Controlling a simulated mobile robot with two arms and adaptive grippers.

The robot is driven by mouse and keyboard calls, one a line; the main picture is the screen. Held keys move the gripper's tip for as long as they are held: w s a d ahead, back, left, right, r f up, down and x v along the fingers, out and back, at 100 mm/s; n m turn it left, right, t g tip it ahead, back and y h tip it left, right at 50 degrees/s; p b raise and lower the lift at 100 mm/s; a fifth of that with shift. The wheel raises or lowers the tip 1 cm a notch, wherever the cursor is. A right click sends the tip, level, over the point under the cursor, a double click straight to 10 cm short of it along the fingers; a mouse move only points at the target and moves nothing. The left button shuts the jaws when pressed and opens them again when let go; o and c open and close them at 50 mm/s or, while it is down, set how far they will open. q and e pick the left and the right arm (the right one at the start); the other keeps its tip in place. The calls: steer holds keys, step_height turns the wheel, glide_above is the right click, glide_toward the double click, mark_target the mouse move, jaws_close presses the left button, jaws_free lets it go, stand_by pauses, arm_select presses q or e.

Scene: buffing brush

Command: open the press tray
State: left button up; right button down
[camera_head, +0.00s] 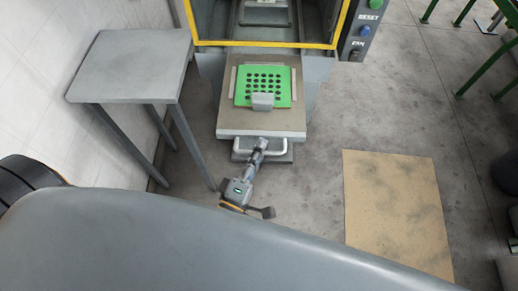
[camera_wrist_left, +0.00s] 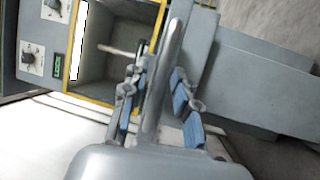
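The press tray (camera_head: 232,120) sticks out from the front of the press, below its yellow-framed opening. A green plate with rows of dark holes (camera_head: 283,98) lies on it, with a small grey block (camera_head: 263,101) at the plate's near edge. A pale bar handle (camera_head: 279,146) runs across the tray's front. My left gripper (camera_head: 259,147) is at the middle of this handle. In the left wrist view, the handle bar (camera_wrist_left: 168,60) passes between the blue-padded fingers of the left gripper (camera_wrist_left: 158,103), which stand apart with gaps beside the bar. My right gripper is out of view.
The press (camera_head: 265,44) has a control panel (camera_head: 362,30) on its right. A grey table (camera_head: 135,65) stands left, by the white wall. A tan mat (camera_head: 393,205) lies on the floor at right. Green rails (camera_head: 488,68) stand at far right.

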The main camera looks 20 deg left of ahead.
arm_select(q)
steer(key=shift+s, duration=0.15)
steer(key=v, duration=1.1)
steer(key=shift+s, duration=0.35)
steer(key=shift+f, duration=0.15)
step_height(320, 180, down, 28)
steer(key=s+a+m+g+h, duration=0.1)
steer(key=a+m+g, duration=0.2)
steer(key=m+g, duration=0.75)
steer(key=s+a+f+m+g+y, duration=0.1)
steer(key=s+a+f+m+g, duration=0.3)
steer(key=s+f, duration=0.4)
steer(key=s+a+f+m+g+y, duration=0.2)
steer(key=s+a+f+m+g, duration=0.1)
steer(key=s+f, duration=0.5)
steer(key=shift+s+a+f+m+g, duration=0.2)
steer(key=shift+a+f+m+g, duration=0.15)
steer(key=shift+a+f+g, duration=0.3)
